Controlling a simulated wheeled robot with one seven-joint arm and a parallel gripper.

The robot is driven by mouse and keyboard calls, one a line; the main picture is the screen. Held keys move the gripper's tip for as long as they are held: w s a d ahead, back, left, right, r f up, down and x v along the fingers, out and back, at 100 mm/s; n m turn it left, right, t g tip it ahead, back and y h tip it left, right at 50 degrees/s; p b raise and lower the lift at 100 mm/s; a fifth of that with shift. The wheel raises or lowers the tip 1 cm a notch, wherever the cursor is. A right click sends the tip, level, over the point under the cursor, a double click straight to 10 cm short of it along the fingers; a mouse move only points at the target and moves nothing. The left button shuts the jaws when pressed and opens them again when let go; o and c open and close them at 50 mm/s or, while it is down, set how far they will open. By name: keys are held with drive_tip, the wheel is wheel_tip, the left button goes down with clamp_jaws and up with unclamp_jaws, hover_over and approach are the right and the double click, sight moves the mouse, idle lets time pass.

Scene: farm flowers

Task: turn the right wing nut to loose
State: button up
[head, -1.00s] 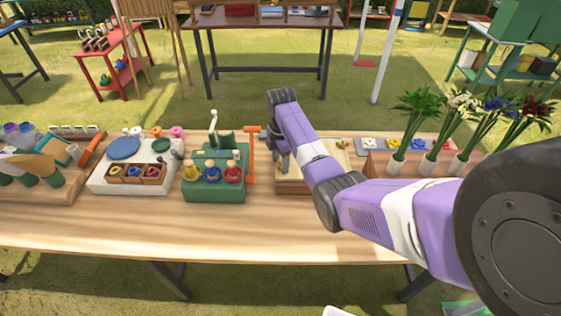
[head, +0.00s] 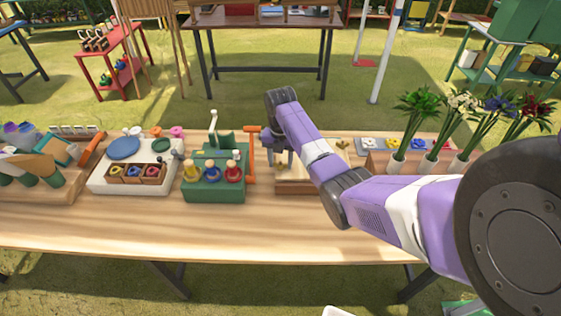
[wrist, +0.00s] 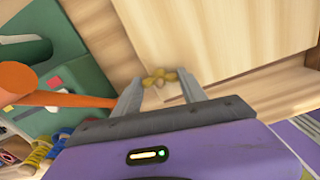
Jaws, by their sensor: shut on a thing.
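A pale wooden board (head: 300,187) lies on the table right of the green box. One brass wing nut (head: 342,145) shows at its right, clear of my gripper. Another brass wing nut (wrist: 160,76) sits between my fingertips in the wrist view, on the wood. My gripper (head: 279,164) is over the left part of the board, pointing down; in the wrist view its fingers (wrist: 159,80) are shut on this left wing nut, one at each side.
The green box (head: 213,187) with colored pegs and an orange T-handle (head: 251,152) stand close left of my gripper. Flowers in white pots (head: 430,163) stand right, beyond my arm. The table's front strip (head: 230,228) is clear.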

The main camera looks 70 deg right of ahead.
sight(281, 163)
drive_tip(key=shift+n, duration=0.9)
drive_tip(key=o, duration=1.4)
drive_tip(key=shift+c, duration=0.2)
wheel_tip(281, 163, up, 8)
drive_tip(key=shift+f+b, duration=0.1)
drive_tip(key=shift+b, duration=0.6)
drive_tip(key=shift+s, duration=0.1)
